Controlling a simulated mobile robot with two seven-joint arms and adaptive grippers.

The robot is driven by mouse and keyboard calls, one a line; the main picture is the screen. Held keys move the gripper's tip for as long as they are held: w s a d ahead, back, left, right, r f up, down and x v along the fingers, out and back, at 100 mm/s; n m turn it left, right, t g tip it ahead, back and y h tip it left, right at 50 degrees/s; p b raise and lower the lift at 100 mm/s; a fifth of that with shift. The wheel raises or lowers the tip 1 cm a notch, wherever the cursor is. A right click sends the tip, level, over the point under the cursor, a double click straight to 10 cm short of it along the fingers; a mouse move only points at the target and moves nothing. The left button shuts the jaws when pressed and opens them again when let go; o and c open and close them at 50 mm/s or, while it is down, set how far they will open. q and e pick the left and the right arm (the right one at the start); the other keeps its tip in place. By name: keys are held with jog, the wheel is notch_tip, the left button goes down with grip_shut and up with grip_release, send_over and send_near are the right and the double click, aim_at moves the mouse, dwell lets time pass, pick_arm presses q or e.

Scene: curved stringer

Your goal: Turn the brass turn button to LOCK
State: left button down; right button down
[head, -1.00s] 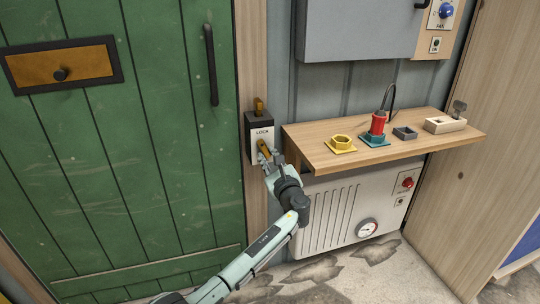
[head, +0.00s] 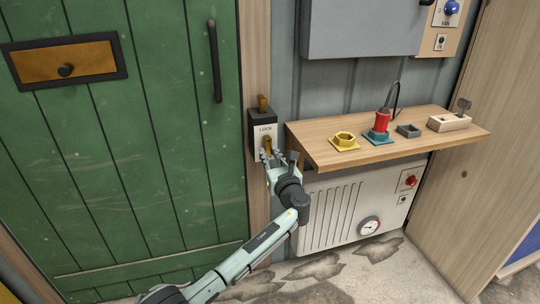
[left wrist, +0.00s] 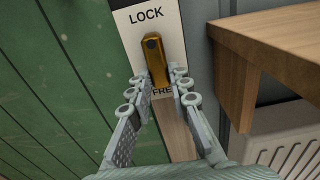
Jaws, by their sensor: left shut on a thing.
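The brass turn button (head: 267,143) is on a white plate (head: 258,148) beside the green door. In the left wrist view the button (left wrist: 154,55) stands nearly upright, tilted slightly, with a dark round spot near its top. The word LOCK (left wrist: 146,15) is above it. The word FREE (left wrist: 162,91), partly hidden, is at its lower end. My left gripper (left wrist: 158,76) has its fingertips on either side of the button's lower part and is shut on it. It also shows just below the plate's label in the head view (head: 268,154). My right gripper is not in view.
A wooden shelf (head: 350,153) juts out just right of the plate, close to my left gripper. It bears a yellow socket (head: 344,141), a red plug (head: 382,121) and other fittings. The green door (head: 150,180) with a black handle (head: 215,62) is on the left.

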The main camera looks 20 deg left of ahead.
pick_arm(q)
jog(key=c, duration=1.4)
grip_release()
jog(key=v, duration=1.2)
jog(key=shift+f, duration=0.1)
